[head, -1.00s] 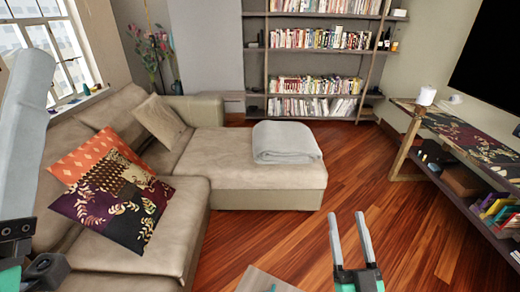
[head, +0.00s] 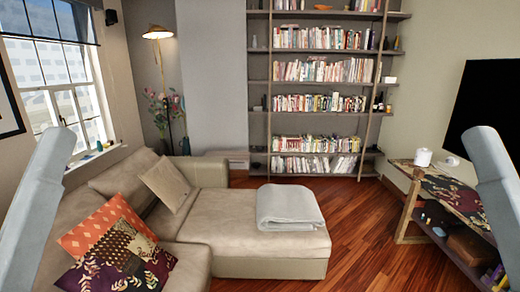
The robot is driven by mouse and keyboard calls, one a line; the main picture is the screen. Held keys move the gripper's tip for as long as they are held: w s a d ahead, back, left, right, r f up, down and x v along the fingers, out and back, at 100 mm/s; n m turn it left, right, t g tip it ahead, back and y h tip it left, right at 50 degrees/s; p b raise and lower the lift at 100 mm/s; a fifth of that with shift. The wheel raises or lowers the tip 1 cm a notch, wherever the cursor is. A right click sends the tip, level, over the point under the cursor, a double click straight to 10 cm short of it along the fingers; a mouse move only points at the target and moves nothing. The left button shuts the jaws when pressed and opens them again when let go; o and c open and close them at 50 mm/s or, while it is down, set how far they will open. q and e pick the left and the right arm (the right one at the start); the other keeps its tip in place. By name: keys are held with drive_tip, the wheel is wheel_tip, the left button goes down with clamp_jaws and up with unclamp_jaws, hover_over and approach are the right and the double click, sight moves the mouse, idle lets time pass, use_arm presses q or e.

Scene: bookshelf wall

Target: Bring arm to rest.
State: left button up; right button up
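Two pale grey links of my arms stand at the left and right edges of the head view. Neither gripper shows in the head view now, so whether each is open or shut is hidden. No held object shows. A tall bookshelf (head: 258,125) with several rows of books (head: 320,70) stands against the far wall.
A beige sectional sofa (head: 260,262) fills the left and middle, with a folded grey blanket (head: 288,207) and patterned cushions (head: 118,262). A low console (head: 400,235) stands at right below a dark television (head: 490,110). Wooden floor (head: 352,225) lies open between them.

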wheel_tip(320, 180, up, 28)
drive_tip(key=p, duration=2.5)
